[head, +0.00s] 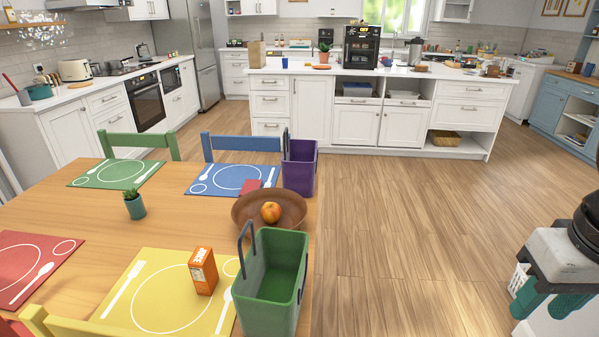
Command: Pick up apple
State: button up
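The apple (271,212) is orange-red and sits in a round brown bowl (243,214). The bowl stands on the wooden table, near its right edge. My gripper (547,303) is at the lower right of the head view, with two teal fingers spread apart and nothing visible between them. It is well to the right of the table, over the floor side, apart from the apple.
A green handled basket (283,290) stands in front of the bowl, and a purple one (299,170) behind it. An orange box (203,270) stands on a yellow placemat (150,290). A potted plant (134,207) is farther left. Open wooden floor lies right of the table.

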aim_at(271, 212)
jog(key=z, duration=0.5)
jog(key=i, duration=2.55)
jog(key=u, duration=2.35)
